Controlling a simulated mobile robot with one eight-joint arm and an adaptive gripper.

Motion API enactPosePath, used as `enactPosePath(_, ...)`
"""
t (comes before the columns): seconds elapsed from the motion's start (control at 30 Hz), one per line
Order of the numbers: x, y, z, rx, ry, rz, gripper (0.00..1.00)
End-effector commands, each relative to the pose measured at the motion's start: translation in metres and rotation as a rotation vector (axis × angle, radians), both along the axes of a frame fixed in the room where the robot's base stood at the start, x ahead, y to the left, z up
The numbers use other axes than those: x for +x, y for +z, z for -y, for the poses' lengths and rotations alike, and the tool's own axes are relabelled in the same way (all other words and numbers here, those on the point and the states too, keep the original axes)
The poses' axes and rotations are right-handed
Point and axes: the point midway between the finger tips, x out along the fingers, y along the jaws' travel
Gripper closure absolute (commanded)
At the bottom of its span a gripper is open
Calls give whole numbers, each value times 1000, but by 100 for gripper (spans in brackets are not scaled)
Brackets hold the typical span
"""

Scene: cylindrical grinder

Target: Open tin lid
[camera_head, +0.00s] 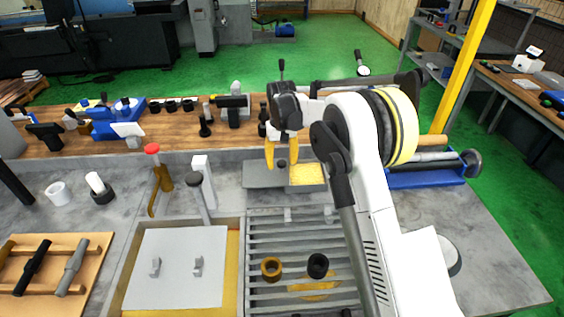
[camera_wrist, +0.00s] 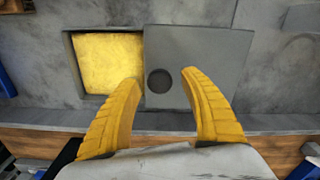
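The tin (camera_head: 307,174) sits on the grey bench and shows a yellow inside; it also shows in the wrist view (camera_wrist: 105,64). Its flat grey lid (camera_head: 262,175) lies shifted to the left in the head view, so part of the inside is uncovered. In the wrist view the lid (camera_wrist: 205,60) is on the right and slightly turned, with a round dark knob (camera_wrist: 159,81). My gripper (camera_head: 281,160) is open, its yellow fingers apart on either side of the knob; the gripper also shows in the wrist view (camera_wrist: 161,80). I cannot tell whether the fingers touch the lid.
A slatted grate (camera_head: 300,245) with two rings on it lies in front. A tray with a grey plate (camera_head: 175,265) is at the front left. Levers (camera_head: 202,195) stand left of the lid. A wooden shelf (camera_head: 180,128) with tools runs behind. A blue rack (camera_head: 425,178) is at right.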

Motion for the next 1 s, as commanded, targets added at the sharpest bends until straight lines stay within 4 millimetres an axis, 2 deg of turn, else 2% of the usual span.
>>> enactPosePath(0.17, 0, 2, 0, 0, 0, 0, 49)
enactPosePath(0.27, 0, 11, 0, 0, 0, 0, 49)
enactPosePath(0.7, 0, 100, 0, 0, 0, 0, 49)
enactPosePath(0.83, 0, 115, 0, 0, 0, 0, 49)
enactPosePath(1.0, 0, 121, 0, 0, 0, 0, 49)
